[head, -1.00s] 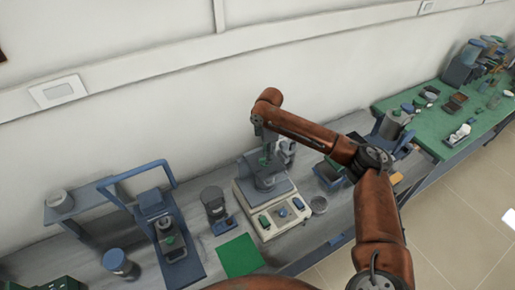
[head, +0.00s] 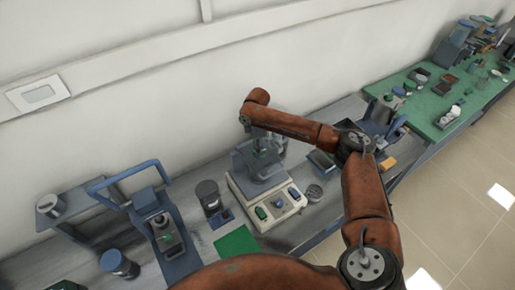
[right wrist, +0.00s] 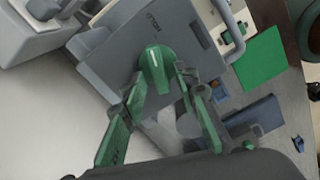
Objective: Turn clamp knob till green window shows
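A green clamp knob (right wrist: 156,68) with a white pointer line shows in the right wrist view. It sits on a grey-blue plate (right wrist: 150,35) with small lettering. My right gripper (right wrist: 160,88) has its green-lined fingers apart, one on each side of the knob's near end. Whether they touch it I cannot tell. In the head view the right gripper (head: 262,150) hangs over the grey clamp device (head: 262,185), and the knob is hard to make out there. I cannot make out a green window. My left gripper is out of view.
The device stands on a cream base with small controls (head: 279,202). A green mat (head: 236,241) lies in front to the left, near a dark jar (head: 209,196). A blue-framed stand (head: 175,255) is farther left. A green-topped bench (head: 435,100) is at the right.

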